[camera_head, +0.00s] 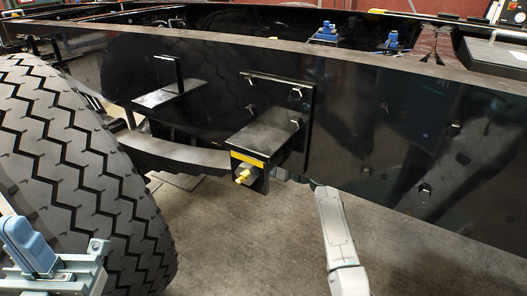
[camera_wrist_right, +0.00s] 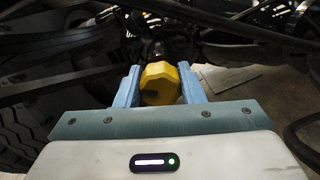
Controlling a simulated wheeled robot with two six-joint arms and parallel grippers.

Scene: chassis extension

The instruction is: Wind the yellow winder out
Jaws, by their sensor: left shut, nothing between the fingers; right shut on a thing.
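The yellow winder (camera_wrist_right: 160,84) is a faceted yellow block in the right wrist view. My right gripper (camera_wrist_right: 160,82) has its two blue fingers on either side of it and is shut on it. In the head view my right arm reaches under the dark chassis side, and its gripper is hidden there. My left gripper (camera_head: 24,232) is at the lower left corner of the head view, shut and empty, in front of the tyre. It is apart from the winder.
A large tyre (camera_head: 75,170) fills the left of the head view. The black chassis side (camera_head: 390,140) runs across it. A black box (camera_head: 262,140) with a yellow stripe and small yellow fitting (camera_head: 244,176) sticks out. Grey floor (camera_head: 430,250) is clear at lower right.

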